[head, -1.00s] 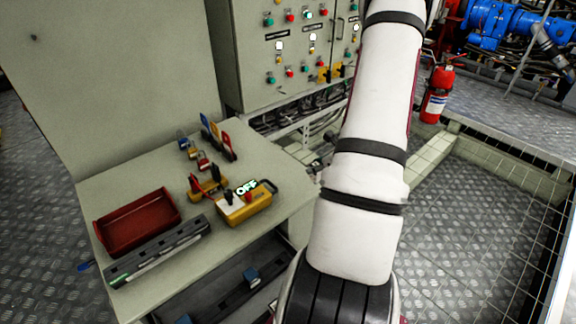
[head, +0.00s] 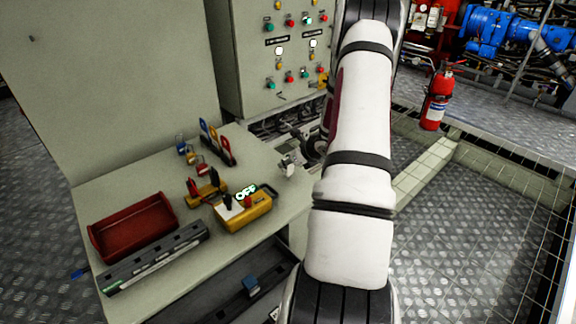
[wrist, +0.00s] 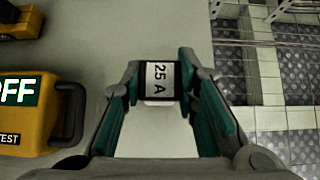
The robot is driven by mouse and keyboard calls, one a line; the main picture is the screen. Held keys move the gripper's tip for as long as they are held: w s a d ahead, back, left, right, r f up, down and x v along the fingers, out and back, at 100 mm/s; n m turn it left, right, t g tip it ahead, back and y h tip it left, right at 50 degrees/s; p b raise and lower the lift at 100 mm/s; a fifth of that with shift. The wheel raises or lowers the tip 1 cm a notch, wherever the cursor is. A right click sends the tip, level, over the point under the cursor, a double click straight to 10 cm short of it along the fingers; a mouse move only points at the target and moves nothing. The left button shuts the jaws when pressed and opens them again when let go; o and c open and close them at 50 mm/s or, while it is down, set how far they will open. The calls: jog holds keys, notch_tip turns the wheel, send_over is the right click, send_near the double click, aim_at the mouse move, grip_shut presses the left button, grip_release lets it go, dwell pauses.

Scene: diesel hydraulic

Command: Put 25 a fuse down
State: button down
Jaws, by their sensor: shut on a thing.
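My gripper (wrist: 160,90) is shut on the 25 A fuse (wrist: 160,77), a small block with a white label reading "25 A", in the wrist view. Its teal-lined fingers are on both sides of the fuse. Behind the fuse is the pale bench top (wrist: 140,30). In the head view my gripper (head: 291,166) is small and partly hidden by my arm, over the right edge of the bench, to the right of the yellow tester. I cannot tell whether the fuse touches the bench.
The yellow tester (head: 247,219) reading "OFF" is left of my gripper. A red tray (head: 133,242), a dark rail (head: 153,264), padlocks and colored tags (head: 216,143) stand further left. An open drawer (head: 240,268) lies below.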

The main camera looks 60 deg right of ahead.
jog(key=shift+f, duration=0.4)
jog(key=c, duration=1.2)
grip_release()
jog(key=shift+c, duration=0.2)
jog(key=shift+r, duration=0.15)
